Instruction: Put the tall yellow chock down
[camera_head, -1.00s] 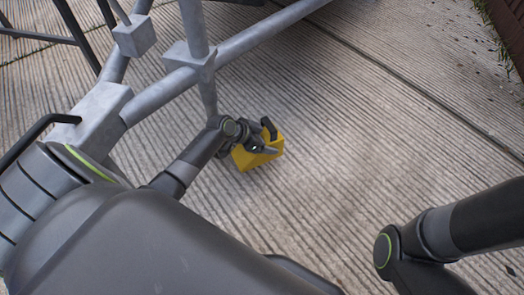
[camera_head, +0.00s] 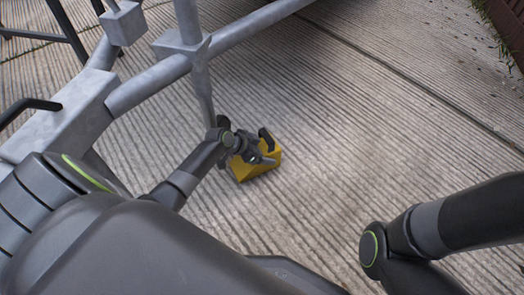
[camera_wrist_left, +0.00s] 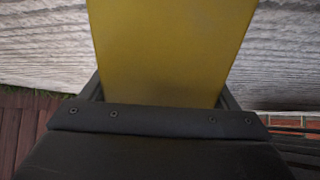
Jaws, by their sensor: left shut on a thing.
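The tall yellow chock (camera_head: 262,172) is a yellow block, seen low over the grooved concrete in the head view. My left gripper (camera_head: 266,150) is shut on it from above. I cannot tell whether the chock touches the ground. In the left wrist view the chock (camera_wrist_left: 170,50) fills the upper middle, between the fingers, and its far end runs out of the picture. In the head view part of it is hidden by the gripper. My right arm shows at the lower right, but its gripper is out of view.
A grey metal tube frame (camera_head: 150,80) with an upright post stands close to the left of my left arm. The grooved concrete (camera_head: 350,130) right of the chock is clear. A brown edge (camera_head: 507,30) with grass lies at the far upper right.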

